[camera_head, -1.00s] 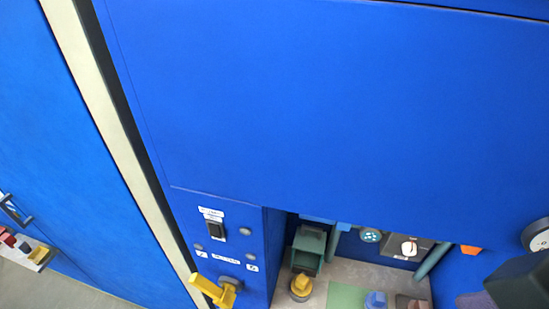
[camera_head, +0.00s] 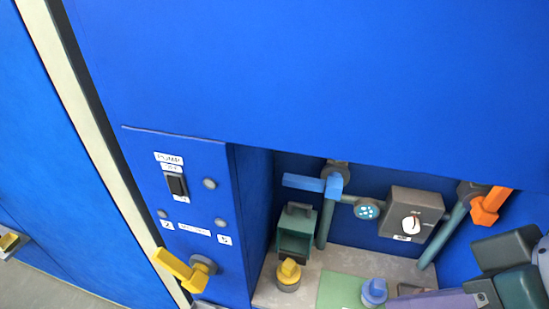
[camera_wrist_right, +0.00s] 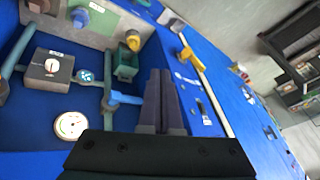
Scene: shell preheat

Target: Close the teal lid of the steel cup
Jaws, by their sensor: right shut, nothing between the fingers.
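I cannot make out a steel cup with a teal lid in either view. A dark teal box with an open front (camera_head: 297,232) stands in the recess of the blue cabinet; it also shows in the right wrist view (camera_wrist_right: 127,62). My right gripper (camera_wrist_right: 161,74) is shut and empty, its two dark fingers together in front of the blue panel. In the head view its purple-grey fingers (camera_head: 432,301) reach in from the lower right, partly cut off by the bottom edge. My left gripper is not in view.
The recess holds a yellow knob (camera_head: 288,273), a blue knob (camera_head: 374,291), a blue lever (camera_head: 312,184), a grey switch box (camera_head: 414,212) and an orange handle (camera_head: 490,206). A yellow handle (camera_head: 183,268) juts out from the left panel. A round gauge (camera_wrist_right: 70,125) shows in the wrist view.

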